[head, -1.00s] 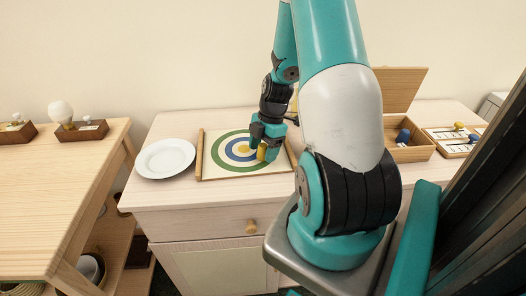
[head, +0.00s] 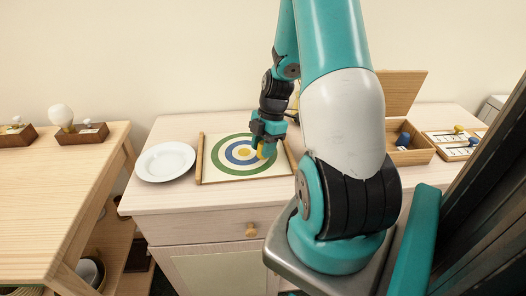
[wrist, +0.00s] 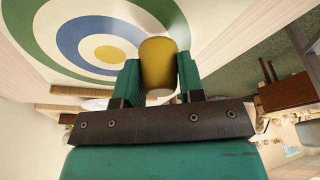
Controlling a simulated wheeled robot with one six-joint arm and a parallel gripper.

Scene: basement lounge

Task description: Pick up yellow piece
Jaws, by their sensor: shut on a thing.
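The yellow piece (wrist: 158,66) is a short yellow cylinder. In the wrist view it sits between the two teal fingers of my gripper (wrist: 160,80), which is shut on it. In the head view the yellow piece (head: 262,152) shows small at the fingertips of my gripper (head: 264,150), over the right part of the target board. Part of it is hidden by the fingers. The target board (head: 215,172) has green, blue and yellow rings and a wooden bar at its left edge. I cannot tell exactly how high the piece is above the board.
A white plate (head: 165,162) lies left of the board. An open wooden box (head: 412,154) with a blue piece (head: 402,138) stands on the right, beside a tray (head: 445,148) with small pieces. A separate wooden table (head: 60,190) is at far left.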

